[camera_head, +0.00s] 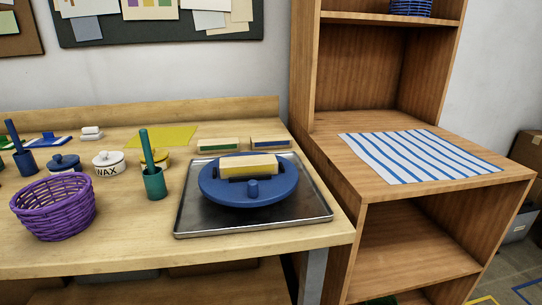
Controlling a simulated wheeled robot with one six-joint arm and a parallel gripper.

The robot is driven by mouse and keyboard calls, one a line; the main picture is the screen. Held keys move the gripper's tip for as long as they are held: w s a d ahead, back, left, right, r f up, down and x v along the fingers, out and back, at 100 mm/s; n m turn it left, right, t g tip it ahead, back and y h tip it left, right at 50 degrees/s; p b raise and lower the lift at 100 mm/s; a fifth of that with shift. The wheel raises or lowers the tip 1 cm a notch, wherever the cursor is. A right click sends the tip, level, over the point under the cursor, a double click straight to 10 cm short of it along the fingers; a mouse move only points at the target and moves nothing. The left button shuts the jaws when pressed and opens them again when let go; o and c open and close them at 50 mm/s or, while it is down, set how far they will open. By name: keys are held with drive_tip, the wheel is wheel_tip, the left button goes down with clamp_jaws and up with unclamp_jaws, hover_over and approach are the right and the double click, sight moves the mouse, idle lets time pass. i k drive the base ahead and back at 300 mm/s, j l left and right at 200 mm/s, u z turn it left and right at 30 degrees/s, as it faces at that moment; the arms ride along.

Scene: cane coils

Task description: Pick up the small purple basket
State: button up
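The small purple basket (54,208) is woven and round. It stands upright on the wooden bench at the lower left of the head view, close to the bench's front edge. Its open top faces up and it looks empty. My gripper does not show in this view, so I cannot tell its state or where it is relative to the basket.
Behind the basket stand a blue lidded pot (64,163) and a white WAX pot (109,163). A green cup with a stick (154,182) stands to its right. A metal tray (195,222) holds a blue round lid-like piece (222,197). A wooden shelf (330,150) stands right.

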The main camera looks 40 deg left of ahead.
sight(65, 221)
drive_tip(key=u, duration=2.7)
